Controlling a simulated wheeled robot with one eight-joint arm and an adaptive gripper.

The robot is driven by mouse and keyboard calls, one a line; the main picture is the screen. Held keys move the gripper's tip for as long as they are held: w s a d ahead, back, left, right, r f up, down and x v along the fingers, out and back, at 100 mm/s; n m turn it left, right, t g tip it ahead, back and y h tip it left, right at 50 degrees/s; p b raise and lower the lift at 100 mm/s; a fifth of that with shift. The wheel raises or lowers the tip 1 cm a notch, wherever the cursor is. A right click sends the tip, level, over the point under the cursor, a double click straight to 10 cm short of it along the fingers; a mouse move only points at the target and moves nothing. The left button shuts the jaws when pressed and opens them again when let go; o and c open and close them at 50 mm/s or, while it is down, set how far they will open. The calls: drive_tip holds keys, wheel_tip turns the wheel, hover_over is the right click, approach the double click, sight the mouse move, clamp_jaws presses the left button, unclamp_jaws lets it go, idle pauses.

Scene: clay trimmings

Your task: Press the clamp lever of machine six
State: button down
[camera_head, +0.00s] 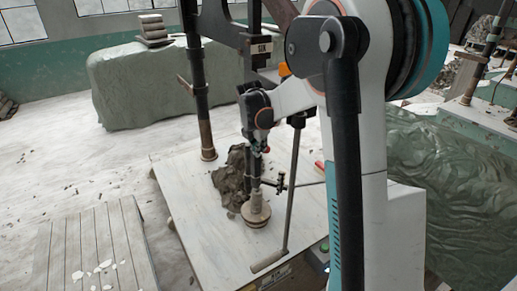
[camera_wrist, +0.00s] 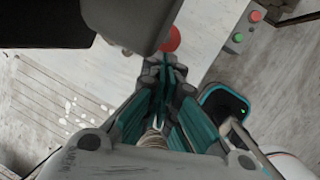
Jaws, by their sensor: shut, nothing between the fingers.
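Machine six, marked by a plate reading SIX (camera_head: 262,48), stands over a pale table (camera_head: 190,190). A long thin lever rod (camera_head: 292,185) with a wooden grip (camera_head: 268,262) hangs at its front; I cannot tell for sure whether this is the clamp lever. A round wooden-looking foot (camera_head: 256,212) on an upright post stands beside it. My gripper (camera_head: 262,145) is above the table, near the post, partly hidden by my arm. In the wrist view my gripper (camera_wrist: 170,75) is shut and empty, with a red round thing (camera_wrist: 172,40) close beyond its fingertips.
A heap of clay trimmings (camera_head: 230,180) lies on the table behind the post. A panel with a red button (camera_wrist: 255,15) and a green button (camera_wrist: 238,37) is at upper right. A slatted pallet (camera_head: 90,250) lies at left. Wrapped clay blocks (camera_head: 140,90) stand behind.

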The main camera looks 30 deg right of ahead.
sight(268, 150)
drive_tip(key=shift+d+f, duration=0.15)
drive_tip(key=shift+d+f+h+b, duration=0.15)
drive_tip(key=shift+d+h+b, duration=0.05)
drive_tip(key=shift+h+b, duration=0.35)
drive_tip(key=shift+d+f+h+b, duration=0.35)
drive_tip(key=shift+d+h+b, duration=0.3)
drive_tip(key=shift+h+b, duration=0.45)
drive_tip(key=shift+d+f+n+h+b, duration=0.25)
drive_tip(key=shift+d+h+b, duration=0.4)
drive_tip(key=shift+b, duration=0.55)
drive_tip(key=d+r+n+t+h+b, duration=0.1)
drive_tip(key=d+r+t+h+b, duration=0.1)
drive_tip(key=d+r+h+b, duration=0.3)
drive_tip(key=d+h+b, duration=0.4)
drive_tip(key=h+b, duration=0.1)
drive_tip(key=shift+w+r+n, duration=0.2)
drive_tip(key=shift+r+n, duration=0.15)
drive_tip(key=shift+r, duration=0.05)
drive_tip(key=shift+a, duration=0.1)
